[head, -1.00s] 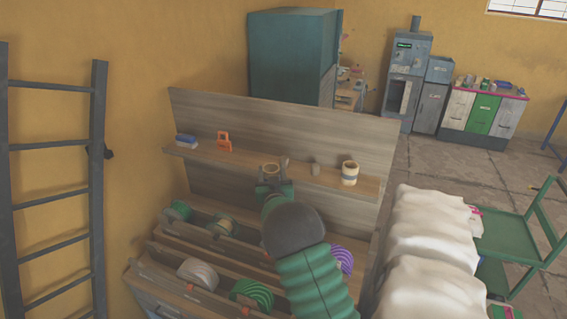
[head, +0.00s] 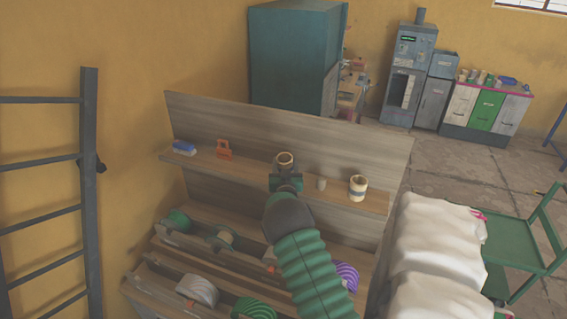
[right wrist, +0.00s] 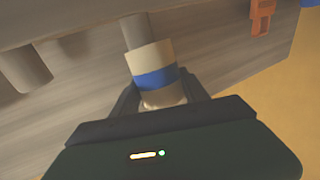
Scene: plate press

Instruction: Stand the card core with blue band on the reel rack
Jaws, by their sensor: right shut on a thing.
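My right gripper (head: 286,180) is shut on the card core with blue band (head: 285,158). The core's open round end faces up in the head view. In the right wrist view the core (right wrist: 150,58) is cream, with a blue band near the jaws. The reel rack (head: 250,174) is a wooden stand with a back board and a shelf. A short grey peg (right wrist: 135,32) lines up with the held core's far end; I cannot tell whether the core is around it or in front of it. My left gripper is out of view.
The shelf holds a blue-and-white block (head: 184,147), an orange clip-like thing (head: 224,150), another grey peg (head: 321,184) and a cream core (head: 357,187) at the right. Coloured reels, including a purple one (head: 346,275), sit below. White covered bulk (head: 435,245) stands at the right.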

